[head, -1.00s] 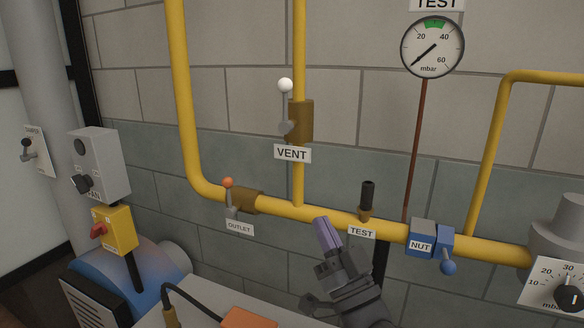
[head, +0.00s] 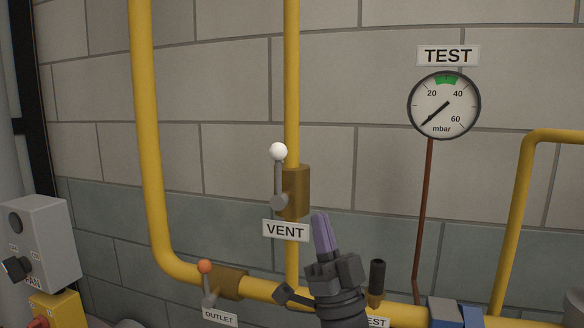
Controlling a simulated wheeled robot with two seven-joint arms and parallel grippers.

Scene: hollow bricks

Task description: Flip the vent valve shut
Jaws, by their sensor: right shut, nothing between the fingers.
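The vent valve (head: 296,192) is a brown block on the vertical yellow pipe, above the VENT label (head: 286,231). Its grey lever (head: 278,179) stands upright, in line with the pipe, with a white ball knob (head: 278,151) on top. My right gripper (head: 322,234) is shut and empty, its purple fingertips pointing up. In the picture it is below and to the right of the vent valve, apart from the lever. It hides part of the horizontal yellow pipe. My left gripper is not in view.
The outlet valve with its orange knob (head: 205,267) is at lower left. The black test stub (head: 377,275) stands close to the right of my gripper. The TEST gauge (head: 444,105) hangs at upper right, its needle low. A grey FAN box (head: 42,240) is at far left.

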